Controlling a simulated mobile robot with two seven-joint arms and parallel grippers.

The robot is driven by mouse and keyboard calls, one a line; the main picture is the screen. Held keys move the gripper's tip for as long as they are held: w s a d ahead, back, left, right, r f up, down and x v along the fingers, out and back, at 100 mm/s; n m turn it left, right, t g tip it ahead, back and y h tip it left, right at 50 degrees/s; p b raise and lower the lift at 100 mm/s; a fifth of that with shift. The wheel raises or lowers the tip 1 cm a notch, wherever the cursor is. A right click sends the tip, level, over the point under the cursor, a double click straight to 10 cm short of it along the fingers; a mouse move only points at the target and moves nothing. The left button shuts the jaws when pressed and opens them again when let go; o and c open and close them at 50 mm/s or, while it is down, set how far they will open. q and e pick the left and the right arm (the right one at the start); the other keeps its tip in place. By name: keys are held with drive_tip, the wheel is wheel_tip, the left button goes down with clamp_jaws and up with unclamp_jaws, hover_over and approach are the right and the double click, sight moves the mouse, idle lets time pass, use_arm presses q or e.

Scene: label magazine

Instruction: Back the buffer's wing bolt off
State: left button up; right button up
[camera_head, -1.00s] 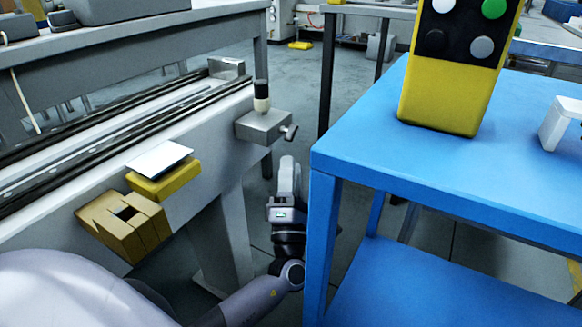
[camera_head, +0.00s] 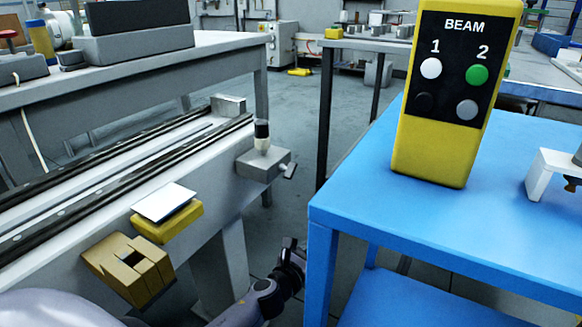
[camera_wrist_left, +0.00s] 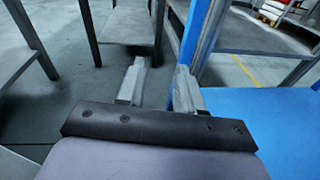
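A grey block (camera_head: 259,165) sits at the near end of the rail bench, with a black-and-cream post (camera_head: 262,137) on top; it looks like the buffer. A small wing-shaped bolt (camera_head: 289,172) sticks out of its right side. My left gripper (camera_head: 291,243) is below and apart from the bolt, between the bench and the blue table. In the left wrist view the gripper (camera_wrist_left: 160,72) shows two fingers apart with nothing between them. The bolt does not show in that view. My right gripper is not in view.
The blue table (camera_head: 420,215) stands close on the right, with a yellow BEAM button box (camera_head: 440,155) and a white bracket (camera_head: 548,172) on it. A yellow pad with a white plate (camera_head: 164,202) and a tan slotted block (camera_head: 128,268) are on the bench side. Grey floor is open beyond.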

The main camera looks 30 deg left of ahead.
use_arm(q)
wheel_tip(320, 180, up, 2)
drive_tip(key=d+n+h, duration=0.2)
drive_tip(key=n+h, duration=0.1)
drive_tip(key=n+t+y+p, duration=0.3)
drive_tip(key=n+t+y, duration=0.45)
drive_tip(key=n, duration=0.95)
approach(291, 169)
drive_tip(key=w+t+h, duration=0.2)
drive_tip(key=w, duration=0.1)
drive_tip(key=x, duration=0.5)
drive_tip(key=a+x, duration=0.1)
drive_tip(key=x, duration=0.1)
drive_tip(key=shift+r+b, duration=0.1)
drive_tip(key=shift+b, duration=0.3)
clamp_jaws()
